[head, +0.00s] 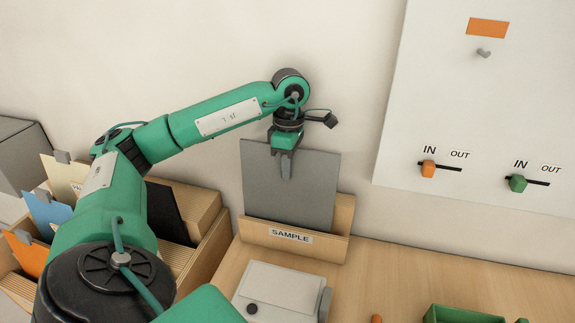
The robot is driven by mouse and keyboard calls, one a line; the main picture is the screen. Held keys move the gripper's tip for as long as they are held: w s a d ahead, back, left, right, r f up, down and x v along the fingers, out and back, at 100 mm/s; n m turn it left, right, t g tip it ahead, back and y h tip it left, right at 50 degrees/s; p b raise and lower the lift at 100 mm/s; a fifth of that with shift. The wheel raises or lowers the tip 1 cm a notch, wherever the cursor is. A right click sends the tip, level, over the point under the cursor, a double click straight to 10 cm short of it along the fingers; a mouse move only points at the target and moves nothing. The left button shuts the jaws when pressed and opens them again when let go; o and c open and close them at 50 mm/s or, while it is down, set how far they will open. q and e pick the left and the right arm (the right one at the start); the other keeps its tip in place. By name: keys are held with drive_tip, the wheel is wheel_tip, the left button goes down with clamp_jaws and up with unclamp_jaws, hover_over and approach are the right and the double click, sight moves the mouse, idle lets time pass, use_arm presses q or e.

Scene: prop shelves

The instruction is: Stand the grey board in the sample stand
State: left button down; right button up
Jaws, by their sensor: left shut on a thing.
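The grey board (312,195) is upright in the head view, with its lower edge behind the front lip of the wooden sample stand (272,240), which bears a "SAMPLE" label. Whether the board's bottom rests on the stand's floor is hidden by that lip. My left gripper (286,168) points down and is shut on the top edge of the board, left of its middle. My right gripper is out of view.
A wooden rack (208,252) with several coloured boards stands at the left, partly behind my left arm. A light grey box (280,290) sits in front of the stand. A green tray (460,315) is at the lower right. A white panel (490,110) with sliders hangs on the wall.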

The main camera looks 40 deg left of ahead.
use_arm(q)
drive_tip(key=shift+f, duration=0.2)
drive_tip(key=c, duration=1.5)
unclamp_jaws()
drive_tip(key=shift+o, duration=0.2)
